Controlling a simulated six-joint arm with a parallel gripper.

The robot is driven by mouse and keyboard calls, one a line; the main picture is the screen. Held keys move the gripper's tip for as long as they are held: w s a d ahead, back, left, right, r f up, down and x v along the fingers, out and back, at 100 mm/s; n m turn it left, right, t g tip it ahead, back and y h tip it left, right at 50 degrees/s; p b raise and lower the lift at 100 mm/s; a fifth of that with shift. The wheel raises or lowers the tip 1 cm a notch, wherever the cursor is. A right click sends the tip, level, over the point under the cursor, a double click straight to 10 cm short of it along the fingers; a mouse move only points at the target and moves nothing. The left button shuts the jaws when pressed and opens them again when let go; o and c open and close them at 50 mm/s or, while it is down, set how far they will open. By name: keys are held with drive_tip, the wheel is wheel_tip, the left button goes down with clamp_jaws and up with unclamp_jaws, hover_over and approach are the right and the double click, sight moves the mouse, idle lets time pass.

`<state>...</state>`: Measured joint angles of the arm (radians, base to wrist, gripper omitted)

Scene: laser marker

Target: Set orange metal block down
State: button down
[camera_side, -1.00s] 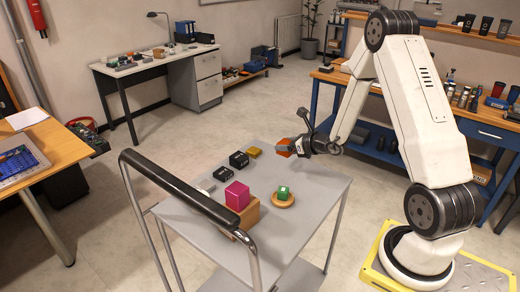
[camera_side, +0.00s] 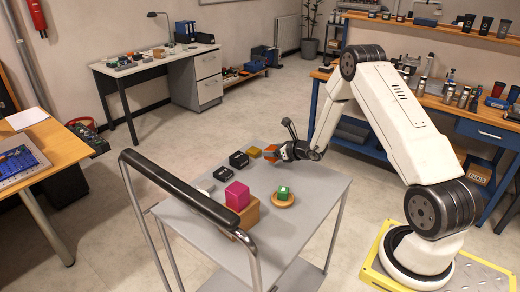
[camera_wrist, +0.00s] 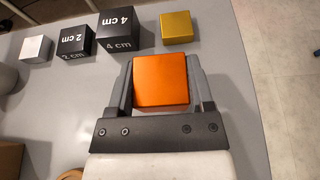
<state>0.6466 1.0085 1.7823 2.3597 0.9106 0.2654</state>
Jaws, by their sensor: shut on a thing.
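The orange metal block (camera_wrist: 161,80) is between the two fingers of my gripper (camera_wrist: 161,86) in the wrist view, gripped on its left and right sides. In the side view the orange block (camera_side: 270,153) shows in my gripper (camera_side: 274,154), low over the grey cart top (camera_side: 316,188) near its far edge. Part of the block is hidden by the fingers there. I cannot tell whether its underside touches the cart top.
Black blocks marked 4 cm (camera_wrist: 120,33) and 2 cm (camera_wrist: 75,40), a silver block (camera_wrist: 36,48) and a yellow block (camera_wrist: 177,27) stand beyond my gripper. A magenta block (camera_side: 237,196) sits on a wooden block (camera_side: 249,214).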

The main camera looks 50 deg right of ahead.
sight(272, 159)
drive_tip(key=shift+w+d+f, duration=0.1)
drive_tip(key=shift+w+f, duration=0.2)
drive_tip(key=shift+f, duration=1.45)
drive_tip(key=shift+f, duration=0.15)
unclamp_jaws()
drive_tip(key=shift+s, duration=0.1)
drive_tip(key=shift+v, duration=6)
